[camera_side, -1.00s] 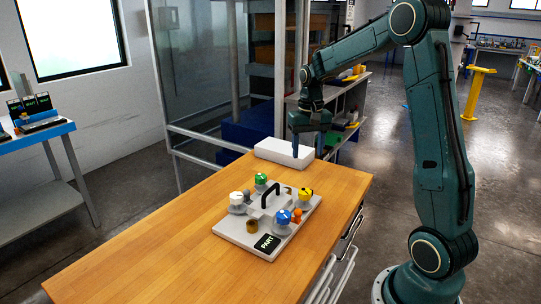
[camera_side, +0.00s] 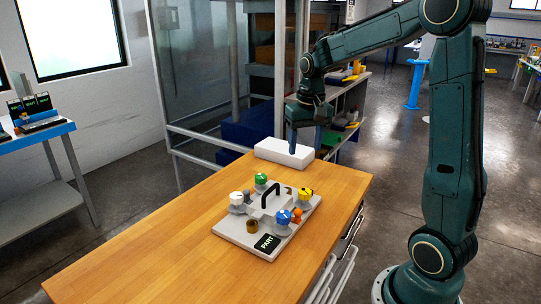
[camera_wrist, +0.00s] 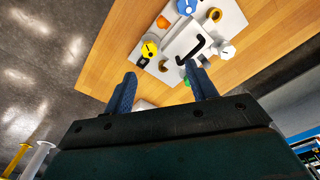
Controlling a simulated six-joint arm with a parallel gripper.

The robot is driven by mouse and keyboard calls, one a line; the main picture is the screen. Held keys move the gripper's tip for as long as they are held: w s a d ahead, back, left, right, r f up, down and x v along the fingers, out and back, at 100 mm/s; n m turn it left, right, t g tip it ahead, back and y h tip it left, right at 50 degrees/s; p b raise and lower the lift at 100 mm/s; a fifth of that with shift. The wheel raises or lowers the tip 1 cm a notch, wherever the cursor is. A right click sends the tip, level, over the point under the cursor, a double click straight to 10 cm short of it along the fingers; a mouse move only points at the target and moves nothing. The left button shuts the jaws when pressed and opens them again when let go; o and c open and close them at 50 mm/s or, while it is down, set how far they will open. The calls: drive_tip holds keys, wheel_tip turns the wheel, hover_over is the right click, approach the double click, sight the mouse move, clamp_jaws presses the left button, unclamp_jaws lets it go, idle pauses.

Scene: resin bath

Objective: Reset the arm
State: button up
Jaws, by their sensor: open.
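My gripper (camera_side: 305,145) is open and empty in the side view, pointing down near the white box at the far end of the wooden bench. In the wrist view my gripper (camera_wrist: 160,75) shows two blue fingers spread well apart with nothing held between them. The grey part plate (camera_side: 240,238), with a black PART label, lies on the bench apart from my gripper. It carries a black handle (camera_side: 272,190) and white, green, yellow and blue knobs. The plate also shows beyond the fingers in the wrist view (camera_wrist: 232,18).
The white box (camera_side: 285,152) stands at the bench's far end, close to my fingers. A glass-panelled metal frame (camera_side: 215,135) stands behind the bench. The bench's near left surface (camera_side: 150,255) is clear. A blue post (camera_side: 415,85) stands on the floor behind my arm.

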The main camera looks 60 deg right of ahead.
drive_tip(key=s+a+r+n+t, duration=0.2)
drive_tip(key=s+a+n, duration=0.1)
drive_tip(key=s+a, duration=0.5)
drive_tip(key=s+a+r+n+t, duration=0.2)
drive_tip(key=s+a+n, duration=0.2)
drive_tip(key=s+a, duration=0.5)
drive_tip(key=shift+a+r+t, duration=0.2)
drive_tip(key=shift+r+t, duration=0.1)
drive_tip(key=shift+t, duration=0.1)
